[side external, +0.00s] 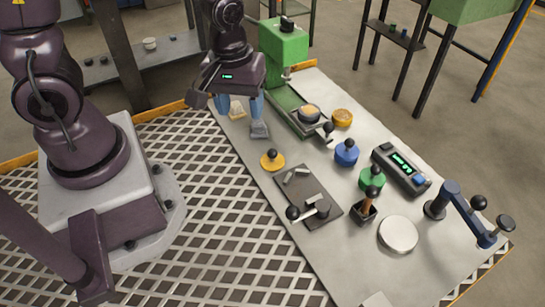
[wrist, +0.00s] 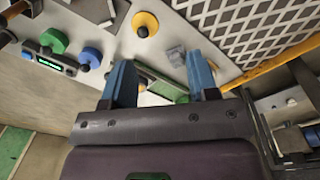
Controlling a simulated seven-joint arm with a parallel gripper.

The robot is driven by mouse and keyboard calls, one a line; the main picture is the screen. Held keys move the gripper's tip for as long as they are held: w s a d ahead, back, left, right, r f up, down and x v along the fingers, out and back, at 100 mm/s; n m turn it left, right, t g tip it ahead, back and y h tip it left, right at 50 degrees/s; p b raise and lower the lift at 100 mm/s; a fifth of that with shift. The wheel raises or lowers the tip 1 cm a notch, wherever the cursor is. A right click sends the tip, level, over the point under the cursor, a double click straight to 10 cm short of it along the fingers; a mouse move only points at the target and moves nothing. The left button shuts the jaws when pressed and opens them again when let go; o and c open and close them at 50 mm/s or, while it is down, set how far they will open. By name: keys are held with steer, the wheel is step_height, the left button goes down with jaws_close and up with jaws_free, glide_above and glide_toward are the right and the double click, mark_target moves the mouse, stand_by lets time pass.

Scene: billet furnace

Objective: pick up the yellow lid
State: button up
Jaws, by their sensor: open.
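The yellow lid (side external: 265,164), a round disc with a black knob, lies on the grey bench top near its left edge. In the wrist view the yellow lid (wrist: 150,19) is near the top, ahead of and apart from the fingers. My gripper (side external: 242,118) is open, with blue fingers pointing down over the far-left part of the bench, behind the lid. In the wrist view my gripper (wrist: 160,62) has nothing held between its fingers.
A dark plate (side external: 316,213) with a lever lies just in front of the lid. A green press (side external: 284,48) stands beside my gripper. A blue lid (side external: 346,155), a green lid (side external: 371,180) and an orange disc (side external: 343,119) lie to the right. Bench between gripper and lid looks clear.

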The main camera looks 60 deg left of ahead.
steer(key=w+f+n+t, duration=0.2)
steer(key=w+n, duration=0.1)
steer(key=n, duration=0.3)
glide_above(271, 150)
steer(key=s, duration=0.1)
steer(key=f, duration=0.7)
steer(key=shift+s+a, duration=0.2)
steer(key=shift+a, duration=0.15)
steer(key=shift+d+x, duration=0.2)
steer(key=shift+x, duration=2.65)
steer(key=shift+w, duration=0.15)
steer(key=c, duration=1)
